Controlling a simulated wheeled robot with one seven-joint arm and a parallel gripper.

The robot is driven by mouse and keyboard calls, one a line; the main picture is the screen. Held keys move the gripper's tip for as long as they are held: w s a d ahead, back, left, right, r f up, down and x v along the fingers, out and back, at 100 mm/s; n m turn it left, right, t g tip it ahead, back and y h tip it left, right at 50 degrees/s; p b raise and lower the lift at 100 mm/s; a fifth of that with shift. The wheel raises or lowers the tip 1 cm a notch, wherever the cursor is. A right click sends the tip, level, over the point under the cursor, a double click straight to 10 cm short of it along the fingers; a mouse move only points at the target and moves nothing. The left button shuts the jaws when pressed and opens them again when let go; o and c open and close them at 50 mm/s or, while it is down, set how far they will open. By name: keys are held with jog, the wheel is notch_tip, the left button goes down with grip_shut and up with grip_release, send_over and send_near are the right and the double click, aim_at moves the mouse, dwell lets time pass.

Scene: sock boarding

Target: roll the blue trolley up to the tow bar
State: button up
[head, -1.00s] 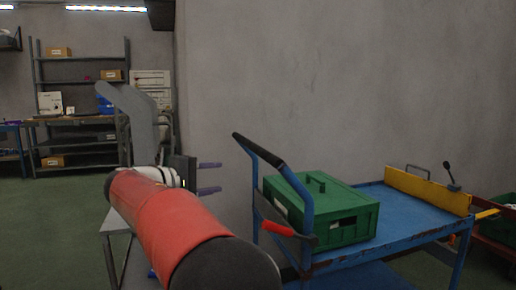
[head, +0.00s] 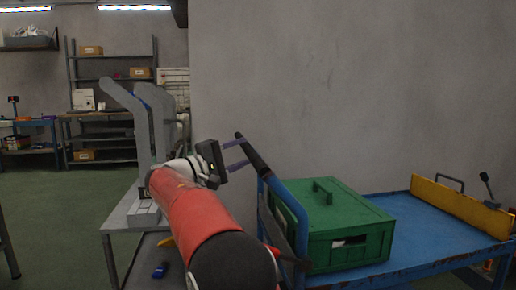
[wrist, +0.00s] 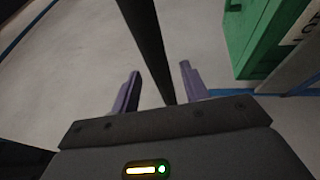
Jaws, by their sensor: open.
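The blue trolley (head: 405,222) stands at the right in the head view, a flat blue deck with a push handle (head: 252,156) at its left end. The handle has a black grip on blue posts. My gripper (head: 235,153) is open, its purple fingers reaching the grip from the left. In the wrist view a dark bar (wrist: 147,45), apparently the grip, runs between the spread fingertips (wrist: 157,80); I cannot tell whether they touch it. A green box (head: 345,232) sits on the deck, and shows in the wrist view too (wrist: 250,35). I cannot pick out the tow bar with certainty.
A yellow panel (head: 460,207) stands across the deck's far end, with a black lever (head: 488,187) by it. A grey wall (head: 330,90) runs behind the trolley. A grey table (head: 121,215) stands left of my arm. Green floor (head: 50,215) is open at left.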

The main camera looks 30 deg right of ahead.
jog(key=x, duration=0.5)
jog(key=shift+c, duration=0.2)
grip_shut()
